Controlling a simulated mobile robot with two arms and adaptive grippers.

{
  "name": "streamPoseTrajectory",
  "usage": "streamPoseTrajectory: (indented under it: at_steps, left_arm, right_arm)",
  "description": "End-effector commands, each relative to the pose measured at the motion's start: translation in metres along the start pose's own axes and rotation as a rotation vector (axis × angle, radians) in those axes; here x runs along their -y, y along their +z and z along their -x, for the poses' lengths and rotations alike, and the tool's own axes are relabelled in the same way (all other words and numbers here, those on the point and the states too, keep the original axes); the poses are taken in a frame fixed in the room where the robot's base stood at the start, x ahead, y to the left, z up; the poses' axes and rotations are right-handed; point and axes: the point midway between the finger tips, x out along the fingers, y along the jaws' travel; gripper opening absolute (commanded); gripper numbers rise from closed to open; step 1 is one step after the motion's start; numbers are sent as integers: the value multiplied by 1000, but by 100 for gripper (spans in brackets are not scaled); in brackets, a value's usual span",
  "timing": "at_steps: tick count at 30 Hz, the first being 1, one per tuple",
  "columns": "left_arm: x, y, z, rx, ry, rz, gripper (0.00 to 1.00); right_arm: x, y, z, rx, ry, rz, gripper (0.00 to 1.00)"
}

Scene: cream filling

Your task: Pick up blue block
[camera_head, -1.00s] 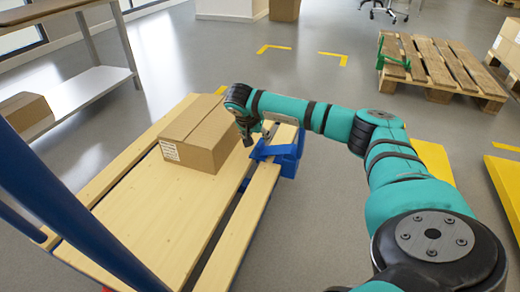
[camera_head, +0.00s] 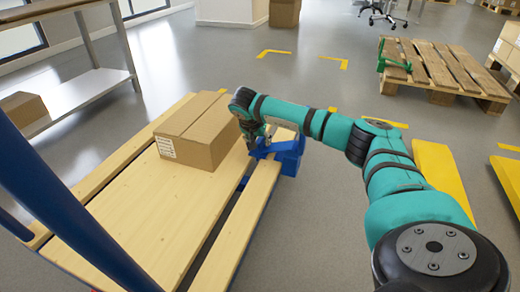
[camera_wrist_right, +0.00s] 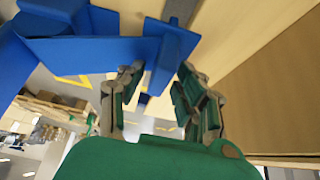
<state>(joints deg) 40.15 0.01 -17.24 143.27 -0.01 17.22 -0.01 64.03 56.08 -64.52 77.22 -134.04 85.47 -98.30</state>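The blue block (camera_head: 287,158) is an angular blue piece at the right end of the wooden-slatted platform, just right of the cardboard box. My right gripper (camera_head: 258,145) is directly over its left part, pointing down. In the right wrist view, the fingers of my right gripper (camera_wrist_right: 160,92) are apart, with a narrow upright part of the blue block (camera_wrist_right: 170,50) showing in line with the gap between them. I cannot tell whether either finger touches it. My left gripper is not in view.
A cardboard box (camera_head: 192,135) stands on the slatted platform (camera_head: 150,210), close to my right gripper. Blue bars (camera_head: 60,195) cross the left side. A metal shelf (camera_head: 85,95) stands at the left, and a wooden pallet (camera_head: 440,68) lies at the back right. Open floor lies between them.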

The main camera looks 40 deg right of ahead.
Motion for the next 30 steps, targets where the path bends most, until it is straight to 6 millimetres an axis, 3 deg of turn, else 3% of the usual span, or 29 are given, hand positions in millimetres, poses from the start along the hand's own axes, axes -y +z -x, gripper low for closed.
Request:
streamPoseTrajectory:
  at_steps: [1, 7, 20, 26, 30]
  left_arm:
    - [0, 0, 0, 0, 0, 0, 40]
    - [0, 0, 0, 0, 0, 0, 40]
    - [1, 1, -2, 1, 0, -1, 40]
    - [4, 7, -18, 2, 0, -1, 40]
    - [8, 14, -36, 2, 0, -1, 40]
  right_arm:
    - [0, 0, 0, 0, 0, 0, 26]
    - [0, 0, 0, 0, 0, 0, 0]
    - [0, -1, 2, 0, 0, 0, 0]
    - [0, -12, 21, -1, -2, -1, 0]
    - [0, -26, 44, -2, -2, -1, 0]
